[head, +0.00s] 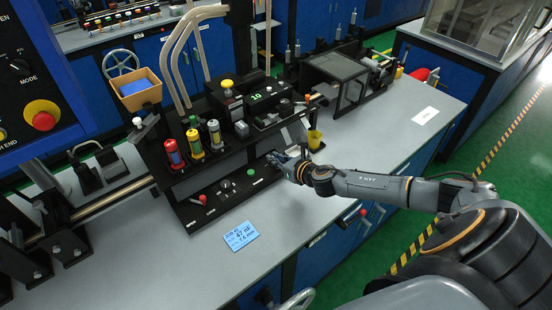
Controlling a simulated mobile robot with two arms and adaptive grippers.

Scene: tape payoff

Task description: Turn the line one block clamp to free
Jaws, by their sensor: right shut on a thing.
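My right gripper (284,163) reaches in from the right to the right end of the low black panel (225,203) on the grey bench. It is shut on a small control there, which its fingers and wrist mostly hide. I take this control to be the line one block clamp, but no label on it is readable, and its turn position cannot be told. The same panel carries a red-tipped lever (203,199), a dark knob (225,185) and a green button (251,172), all clear of the gripper. My left gripper is not in view.
Above the panel stand red, yellow and grey cylinders (194,141) and a box with a yellow button (227,84). A yellow cup (314,139) stands just behind my gripper. A blue card (238,236) lies in front.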

